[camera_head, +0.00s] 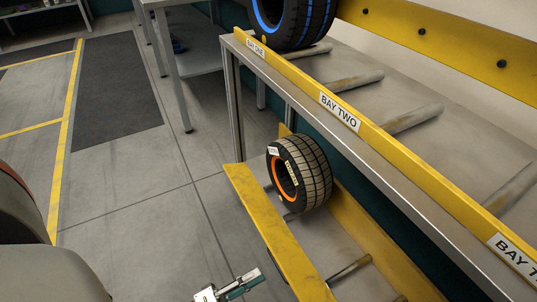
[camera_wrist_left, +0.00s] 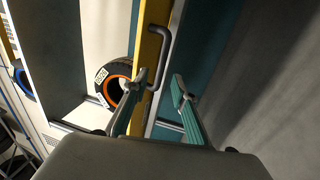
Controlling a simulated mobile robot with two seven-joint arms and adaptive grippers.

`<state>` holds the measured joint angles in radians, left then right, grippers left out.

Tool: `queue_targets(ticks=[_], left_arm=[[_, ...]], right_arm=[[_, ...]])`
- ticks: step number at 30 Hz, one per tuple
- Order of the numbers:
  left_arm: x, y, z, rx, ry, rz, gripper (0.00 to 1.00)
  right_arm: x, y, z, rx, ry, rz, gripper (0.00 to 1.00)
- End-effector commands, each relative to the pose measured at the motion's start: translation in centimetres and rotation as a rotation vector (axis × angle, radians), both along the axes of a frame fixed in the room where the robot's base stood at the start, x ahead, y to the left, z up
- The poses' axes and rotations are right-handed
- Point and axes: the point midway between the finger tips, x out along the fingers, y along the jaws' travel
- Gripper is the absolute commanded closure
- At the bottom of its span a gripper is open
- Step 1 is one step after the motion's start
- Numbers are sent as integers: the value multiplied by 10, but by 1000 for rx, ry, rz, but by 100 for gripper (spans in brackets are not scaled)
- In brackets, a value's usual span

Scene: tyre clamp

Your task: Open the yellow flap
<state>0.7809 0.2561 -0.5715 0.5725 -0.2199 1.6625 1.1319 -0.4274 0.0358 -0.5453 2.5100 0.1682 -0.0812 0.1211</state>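The yellow flap (camera_head: 265,225) runs along the front of the lower rack shelf, standing as a long board in the head view. In the left wrist view, the yellow flap (camera_wrist_left: 149,50) runs up the middle, with a dark bent handle (camera_wrist_left: 167,50) on it. My left gripper (camera_head: 247,283) is at the bottom of the head view, just left of the flap. In the left wrist view, my left gripper (camera_wrist_left: 158,80) is open, one finger each side of the handle's lower end. I cannot tell whether they touch it. My right gripper is not in view.
A tyre with an orange rim (camera_head: 302,172) stands on the lower shelf behind the flap. A blue-striped tyre (camera_head: 295,20) sits on the upper shelf, above its yellow labelled edge (camera_head: 375,138). The grey floor (camera_head: 140,215) left of the rack is clear.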

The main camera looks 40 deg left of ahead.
Motion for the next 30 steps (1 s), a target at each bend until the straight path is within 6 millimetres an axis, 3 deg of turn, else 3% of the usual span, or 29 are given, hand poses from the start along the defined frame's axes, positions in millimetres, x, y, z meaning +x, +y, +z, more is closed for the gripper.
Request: queue_targets(ticks=[3, 9, 30], left_arm=[[-18, 6, -4, 1, 2, 0, 73], [-32, 11, -6, 0, -1, 0, 73], [-30, 11, -1, 6, -12, 9, 73]], right_arm=[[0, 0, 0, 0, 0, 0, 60], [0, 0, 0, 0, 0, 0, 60], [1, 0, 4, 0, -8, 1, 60]])
